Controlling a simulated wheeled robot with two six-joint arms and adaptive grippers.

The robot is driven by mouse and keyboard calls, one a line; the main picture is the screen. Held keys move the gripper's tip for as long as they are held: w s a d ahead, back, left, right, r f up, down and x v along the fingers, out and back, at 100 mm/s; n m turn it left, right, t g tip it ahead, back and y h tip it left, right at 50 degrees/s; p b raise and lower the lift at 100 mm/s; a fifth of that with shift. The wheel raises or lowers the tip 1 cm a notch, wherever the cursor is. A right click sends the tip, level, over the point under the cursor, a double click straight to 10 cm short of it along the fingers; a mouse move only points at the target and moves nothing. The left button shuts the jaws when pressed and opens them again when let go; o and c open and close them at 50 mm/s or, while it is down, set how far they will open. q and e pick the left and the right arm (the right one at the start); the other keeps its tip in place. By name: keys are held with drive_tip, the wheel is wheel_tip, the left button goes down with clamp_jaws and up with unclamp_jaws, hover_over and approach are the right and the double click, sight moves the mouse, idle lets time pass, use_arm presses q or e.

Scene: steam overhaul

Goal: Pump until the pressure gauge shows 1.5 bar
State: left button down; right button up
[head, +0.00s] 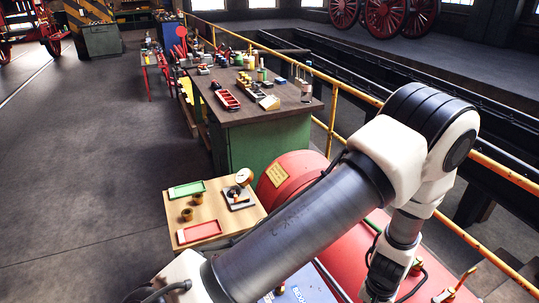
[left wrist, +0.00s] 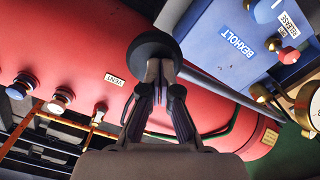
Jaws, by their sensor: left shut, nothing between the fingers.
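In the left wrist view my left gripper (left wrist: 160,92) is shut and empty, its fingertips at a round black knob (left wrist: 152,45). I cannot tell whether they touch it. A dark grey rod (left wrist: 235,95) runs from near the knob to the right; it looks like the pump lever. The blue box (left wrist: 222,45) lettered BEXHOLT carries a RELEASE label and a red knob (left wrist: 289,56). A brass-rimmed gauge (left wrist: 309,104) is cut off at the right edge; its reading cannot be made out. In the head view the left gripper (head: 381,291) is partly hidden. My right gripper is not in view.
A red tank (head: 288,170) lies beside a small wooden table (head: 178,212) with trays, brass parts and a white-faced dial (head: 244,176). A green workbench (head: 262,145) with tools stands behind. Yellow railings (head: 333,110) run along the right. The floor at left is clear.

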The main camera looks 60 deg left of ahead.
use_arm(q)
wheel_tip(320, 180, down, 11)
drive_tip(key=b, duration=0.9)
wheel_tip(320, 180, up, 17)
drive_tip(key=p, duration=1.5)
drive_tip(key=shift+a+r+p, duration=0.1)
drive_tip(key=shift+r+p, duration=0.05)
drive_tip(key=shift+p, duration=0.25)
drive_tip(key=shift+f, duration=0.2)
drive_tip(key=shift+w, duration=0.15)
